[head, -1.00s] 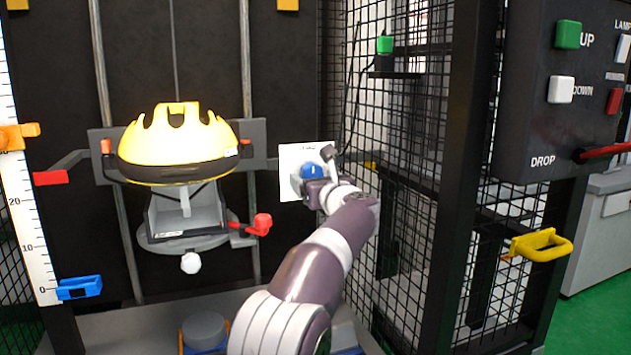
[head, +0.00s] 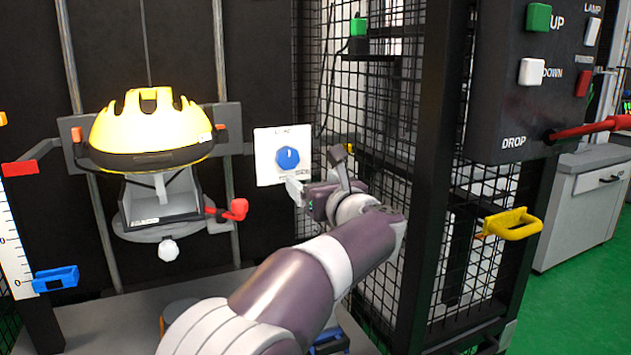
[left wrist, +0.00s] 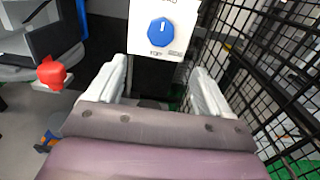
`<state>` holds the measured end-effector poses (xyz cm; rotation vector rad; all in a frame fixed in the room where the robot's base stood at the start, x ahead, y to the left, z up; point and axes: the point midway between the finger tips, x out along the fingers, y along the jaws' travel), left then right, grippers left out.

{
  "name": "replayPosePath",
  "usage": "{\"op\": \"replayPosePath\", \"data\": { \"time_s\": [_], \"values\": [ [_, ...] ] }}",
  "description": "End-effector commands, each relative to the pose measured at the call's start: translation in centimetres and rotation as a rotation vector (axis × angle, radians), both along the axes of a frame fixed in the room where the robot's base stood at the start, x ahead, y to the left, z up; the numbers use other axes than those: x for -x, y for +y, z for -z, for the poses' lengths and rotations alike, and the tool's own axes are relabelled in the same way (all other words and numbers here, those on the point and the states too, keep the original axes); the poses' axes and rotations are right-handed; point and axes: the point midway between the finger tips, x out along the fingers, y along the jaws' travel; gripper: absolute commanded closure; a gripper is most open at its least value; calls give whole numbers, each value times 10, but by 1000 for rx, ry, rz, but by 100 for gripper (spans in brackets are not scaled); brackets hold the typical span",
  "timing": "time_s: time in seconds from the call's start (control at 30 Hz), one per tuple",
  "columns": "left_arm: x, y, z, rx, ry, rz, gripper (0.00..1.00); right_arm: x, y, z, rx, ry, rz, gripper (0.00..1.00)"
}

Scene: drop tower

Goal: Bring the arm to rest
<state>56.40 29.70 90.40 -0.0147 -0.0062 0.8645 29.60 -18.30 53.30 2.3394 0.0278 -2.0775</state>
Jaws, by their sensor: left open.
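My left gripper (head: 316,172) is open and empty. In the head view it is just right of and below the white plate (head: 264,178) with the blue knob (head: 288,158), apart from the knob. In the left wrist view its two pale fingers (left wrist: 163,85) are spread wide with nothing between them. The blue knob (left wrist: 161,33) shows ahead of the fingers, its white mark pointing up. My left arm reaches in from the bottom of the head view. My right gripper does not show.
A yellow helmet (head: 150,125) sits on the carriage with a red handle (head: 238,208). A mesh cage wall (head: 395,120) stands close right of my gripper. A yellow handle (head: 515,224) and a control box (head: 520,100) with a red DROP lever (head: 590,128) are farther right.

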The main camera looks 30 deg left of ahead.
Motion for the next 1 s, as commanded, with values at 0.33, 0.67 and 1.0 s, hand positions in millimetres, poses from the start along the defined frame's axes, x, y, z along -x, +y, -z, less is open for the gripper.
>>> {"op": "replayPosePath", "data": {
  "time_s": [0.33,0.67,1.0],
  "values": [
    [0,0,0,0,0,0,20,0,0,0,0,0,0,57],
    [-19,-88,83,-1078,903,685,20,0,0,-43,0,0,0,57],
    [175,-130,265,2158,-1265,-1699,20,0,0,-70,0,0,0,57]
  ]
}}
